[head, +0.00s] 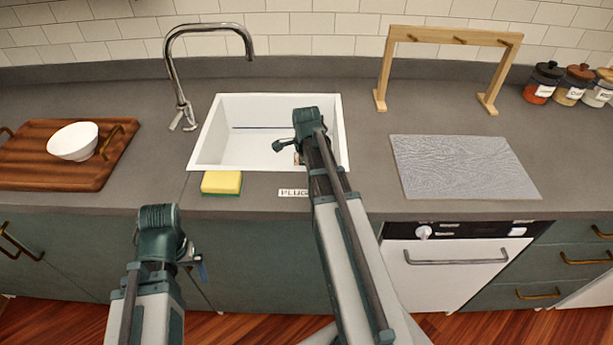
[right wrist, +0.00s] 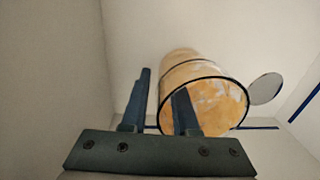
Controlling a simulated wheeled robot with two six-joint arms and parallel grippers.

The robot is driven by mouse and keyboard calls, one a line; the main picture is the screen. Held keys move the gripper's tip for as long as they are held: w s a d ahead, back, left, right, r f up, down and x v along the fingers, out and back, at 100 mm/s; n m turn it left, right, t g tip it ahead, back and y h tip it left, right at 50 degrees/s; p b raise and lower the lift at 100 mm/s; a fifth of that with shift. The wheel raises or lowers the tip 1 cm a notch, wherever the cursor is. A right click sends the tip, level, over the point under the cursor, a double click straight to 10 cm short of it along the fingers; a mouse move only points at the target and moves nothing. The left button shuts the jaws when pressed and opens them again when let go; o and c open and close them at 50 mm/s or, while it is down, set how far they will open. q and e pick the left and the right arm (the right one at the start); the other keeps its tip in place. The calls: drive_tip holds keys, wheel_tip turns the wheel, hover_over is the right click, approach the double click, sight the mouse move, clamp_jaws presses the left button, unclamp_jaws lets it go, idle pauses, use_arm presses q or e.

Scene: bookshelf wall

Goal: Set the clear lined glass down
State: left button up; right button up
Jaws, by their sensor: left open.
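A glass cylinder with dark lines round it (right wrist: 215,105), probably the clear lined glass, shows amber and tilted inside the white sink in the right wrist view. A small brownish bit of it shows beside my right arm in the head view (head: 298,158). My right gripper (right wrist: 165,95) reaches down into the sink (head: 207,140). Its fingers stand apart. One finger overlaps the glass's round end and the other is left of it; I cannot tell whether they press on it. My left gripper (head: 202,268) is open and empty in front of the counter.
A yellow sponge (head: 221,183) and a PLUG label (head: 294,192) lie at the sink's front edge. A wooden board (head: 30,170) with a white bowl (head: 74,141) is left. A grey mat (head: 465,168) and wooden rack (head: 455,36) are right. A grey disc (right wrist: 266,88) is beside the glass.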

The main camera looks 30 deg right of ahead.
drive_tip(key=shift+r, duration=0.15)
wheel_tip(320, 180, up, 12)
drive_tip(key=p, duration=1.2)
drive_tip(key=shift+s+a, duration=0.15)
drive_tip(key=shift+s, duration=0.1)
